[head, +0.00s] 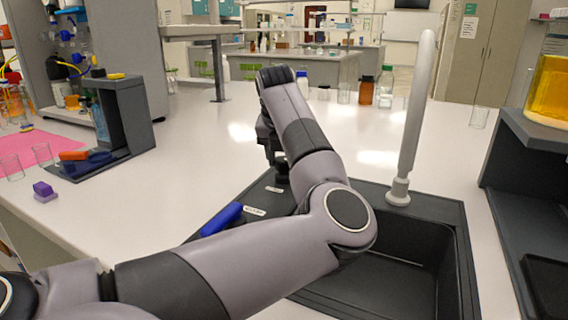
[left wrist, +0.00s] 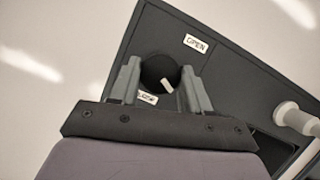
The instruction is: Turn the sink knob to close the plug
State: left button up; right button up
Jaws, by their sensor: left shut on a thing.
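The sink knob (left wrist: 158,69) is round and black with a short white mark on its lower right side. It sits between two labels on the dark sink ledge, one reading OPEN (left wrist: 196,43) and one partly hidden (left wrist: 146,98). My left gripper (left wrist: 160,74) is shut on the knob, one finger on each side. The plug is not visible. My right gripper is out of view.
A grey faucet (head: 412,125) stands upright behind the basin. A blue object (head: 222,218) lies on the ledge near my forearm. Bottles, including a brown one (head: 366,92), stand behind. A dark shelf with a yellow-filled container (head: 552,88) is at right. The white counter left of the sink is mostly clear.

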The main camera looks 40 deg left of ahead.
pick_arm(q)
jog(key=m+h+b, duration=0.1)
jog(key=m, duration=0.2)
jog(key=m+h+b, duration=0.1)
jog(key=m+b, duration=0.1)
jog(key=m, duration=0.1)
jog(key=shift+a+f+t+h, duration=0.1)
jog(key=shift+a+t+h, duration=0.05)
jog(key=shift+t+h, duration=0.2)
jog(key=m+h+b, duration=0.1)
jog(key=m, duration=0.2)
jog(key=shift+a, duration=0.1)
jog(key=shift+m+h+b, duration=0.3)
jog(key=shift+m+h, duration=0.15)
jog(key=shift+m, duration=1.05)
jog(key=o, duration=1)
jog(key=shift+o, duration=0.2)
jog(key=v, duration=0.7)
jog(key=shift+r+p, duration=0.2)
jog(key=shift+p, duration=0.1)
jog(key=shift+w+a, duration=0.1)
jog(key=shift+w, duration=0.05)
